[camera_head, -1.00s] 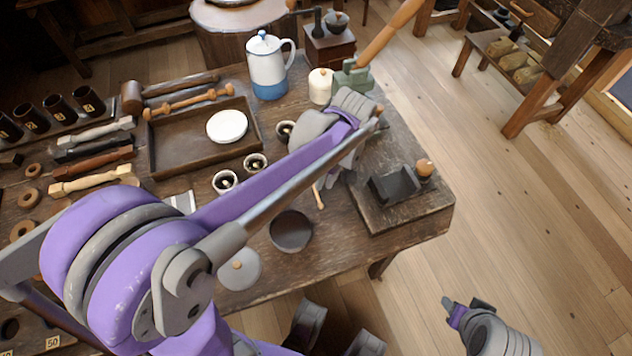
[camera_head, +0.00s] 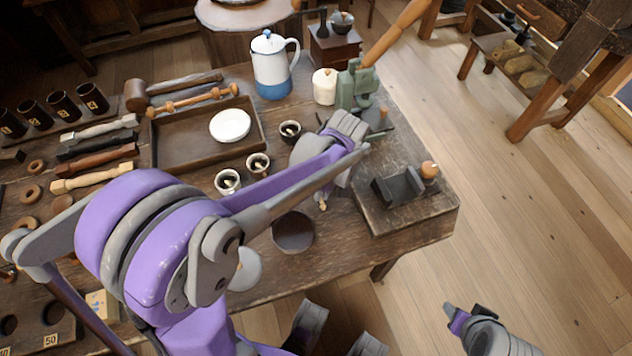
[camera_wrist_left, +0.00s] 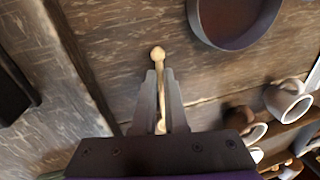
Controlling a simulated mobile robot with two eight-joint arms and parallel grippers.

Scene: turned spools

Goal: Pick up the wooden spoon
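The wooden spoon (camera_wrist_left: 157,55) shows in the left wrist view as a thin pale handle with a rounded end, over the dark tabletop. My left gripper (camera_wrist_left: 160,76) has its fingers close on both sides of the handle, and the rounded end sticks out past the fingertips. In the head view only a short tip of the spoon (camera_head: 322,205) shows below the left hand; the arm hides the rest. I cannot see clearly whether the spoon is off the table. My right gripper (camera_head: 465,309) is at the lower right, away from the table, its fingers unclear.
A dark round bowl (camera_head: 293,232) stands close to the spoon. Small cups (camera_head: 228,181) stand left of the hand. A raised board (camera_head: 412,215) with a dark block lies to the right. A tray (camera_head: 180,150) and a blue-and-white pot (camera_head: 271,65) are farther back.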

